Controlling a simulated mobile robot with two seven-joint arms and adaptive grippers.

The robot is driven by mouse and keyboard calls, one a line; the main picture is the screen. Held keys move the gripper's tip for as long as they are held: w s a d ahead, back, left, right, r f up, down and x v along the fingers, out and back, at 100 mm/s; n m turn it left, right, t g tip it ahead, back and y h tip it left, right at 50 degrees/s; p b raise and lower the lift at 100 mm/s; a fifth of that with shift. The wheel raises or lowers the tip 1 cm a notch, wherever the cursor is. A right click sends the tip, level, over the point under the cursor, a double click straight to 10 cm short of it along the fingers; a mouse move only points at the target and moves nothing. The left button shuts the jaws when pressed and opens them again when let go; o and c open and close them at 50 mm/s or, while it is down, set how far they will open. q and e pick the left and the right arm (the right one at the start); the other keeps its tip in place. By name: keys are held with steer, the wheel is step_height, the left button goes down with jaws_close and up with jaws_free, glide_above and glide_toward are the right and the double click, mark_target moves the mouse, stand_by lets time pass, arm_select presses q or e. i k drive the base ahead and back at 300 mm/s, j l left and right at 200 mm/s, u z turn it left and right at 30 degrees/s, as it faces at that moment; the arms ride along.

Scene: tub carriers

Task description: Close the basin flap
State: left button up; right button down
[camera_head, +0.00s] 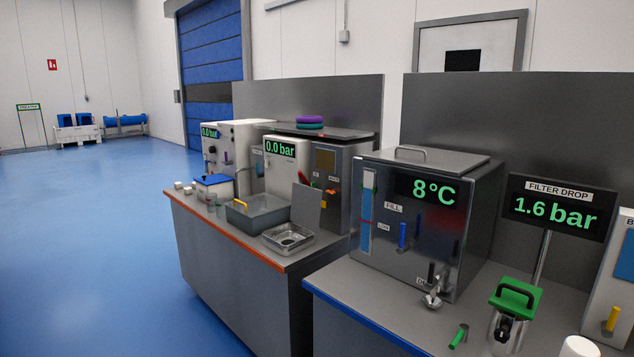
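A grey rectangular basin (262,227) stands on the far counter, close to its orange front edge. A flat grey panel (306,207) stands up at the right of the basin, behind a small steel tray (302,243). It looks like a raised flap; I cannot tell what it is hinged to. A thin tap (237,183) rises at the basin's left side. The basin's inside is hard to make out. Neither of my grippers is in view.
The far counter (215,250) carries white machines with a 0.0 bar display (281,149). On the near counter (345,300) stand a steel tank (385,245) showing 8°C and a green-handled canister (514,300). The blue floor at left is clear.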

mark_target(306, 200)
steer(key=i+j+z, duration=0.1)
steer(key=i+j, duration=0.15)
steer(key=i+j+z, duration=0.15)
steer(key=i+j, duration=0.15)
steer(key=i+j+z, duration=0.1)
steer(key=i+j, duration=0.15)
steer(key=j, duration=0.2)
steer(key=i+j+z, duration=0.1)
steer(key=j, duration=0.25)
steer(key=i+j+z, duration=0.1)
steer(key=i+j, duration=0.25)
